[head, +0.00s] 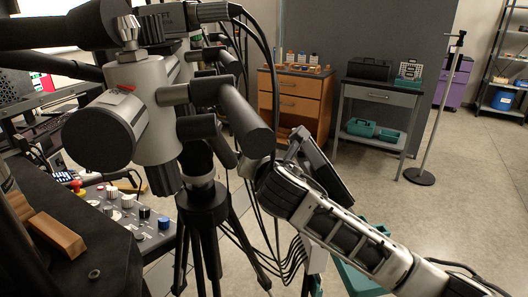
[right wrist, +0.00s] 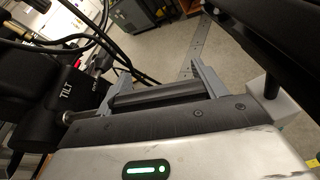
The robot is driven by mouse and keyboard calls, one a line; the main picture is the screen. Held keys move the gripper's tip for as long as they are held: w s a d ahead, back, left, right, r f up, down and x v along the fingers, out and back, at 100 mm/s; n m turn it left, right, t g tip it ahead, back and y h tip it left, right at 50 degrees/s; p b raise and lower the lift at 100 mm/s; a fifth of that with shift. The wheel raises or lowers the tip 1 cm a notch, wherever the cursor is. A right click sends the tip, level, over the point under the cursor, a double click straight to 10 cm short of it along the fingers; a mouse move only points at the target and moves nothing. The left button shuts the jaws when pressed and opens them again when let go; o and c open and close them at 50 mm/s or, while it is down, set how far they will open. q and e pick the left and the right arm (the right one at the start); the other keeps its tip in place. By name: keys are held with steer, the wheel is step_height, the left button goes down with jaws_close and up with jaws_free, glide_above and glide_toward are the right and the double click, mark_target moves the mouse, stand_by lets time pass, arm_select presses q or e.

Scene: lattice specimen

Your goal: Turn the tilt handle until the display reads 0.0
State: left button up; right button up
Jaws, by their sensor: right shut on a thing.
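A grey and black tripod head (head: 150,100) with several dark grips stands on a black tripod. A thick dark tilt handle (head: 245,120) points from it toward my right arm. My right gripper (head: 262,165) is at the handle's near end, its fingers partly hidden in the head view. In the right wrist view, a dark bar, the tilt handle (right wrist: 155,98), lies between the two grey fingers of my right gripper (right wrist: 162,88), which is shut on it. A black housing marked TILT (right wrist: 62,95) is at the left. No display reading is legible. My left gripper is not in view.
A control panel with knobs (head: 130,210) and a wooden block (head: 57,233) are at the lower left. Black cables hang behind the tripod head, close to my right gripper. A wooden drawer cabinet (head: 293,100) and a grey side table (head: 375,95) stand farther back. Open floor lies at the right.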

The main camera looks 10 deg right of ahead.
steer(key=n+g+y, duration=0.1)
steer(key=g, duration=0.3)
steer(key=s+f+n+g+y, duration=0.1)
steer(key=g, duration=0.3)
steer(key=a+n+g+y, duration=0.1)
steer(key=g, duration=0.3)
steer(key=shift+s+f+g+y, duration=0.3)
steer(key=shift+s+f+g, duration=0.1)
steer(key=shift+s+f+n+g, duration=0.1)
steer(key=shift+s+n+g, duration=0.15)
steer(key=shift+g, duration=0.75)
steer(key=shift+s+n+g, duration=0.15)
steer(key=shift+s+g, duration=0.1)
steer(key=shift+g, duration=0.75)
steer(key=shift+s+g, duration=0.1)
steer(key=shift+g, duration=0.3)
steer(key=o, duration=1)
